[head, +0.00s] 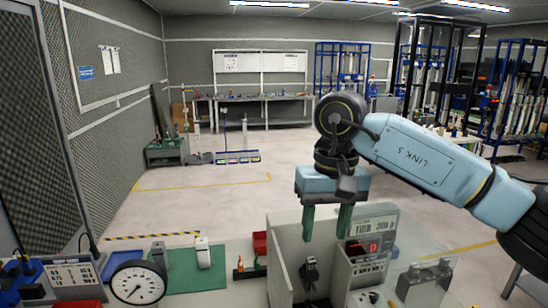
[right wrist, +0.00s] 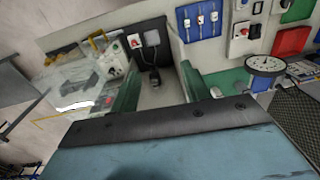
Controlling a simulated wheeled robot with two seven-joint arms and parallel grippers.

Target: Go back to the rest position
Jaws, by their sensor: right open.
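My right gripper (head: 327,222) hangs from the blue arm that comes in from the right, its two green fingers pointing down and apart, with nothing between them. It is above the grey walled compartment (head: 287,250) at the front of the bench. In the right wrist view the open fingers (right wrist: 160,72) frame that compartment, with a small black device (right wrist: 154,78) standing inside it. The same black device (head: 310,270) shows below the gripper in the head view. My left gripper is in neither view.
A round dial gauge (head: 137,284) stands at the front left, beside a green mat (head: 185,277). A unit with a red display (head: 372,247) stands right of the compartment. Black parts (head: 424,282) lie at the right. Open floor (head: 215,205) extends behind the bench.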

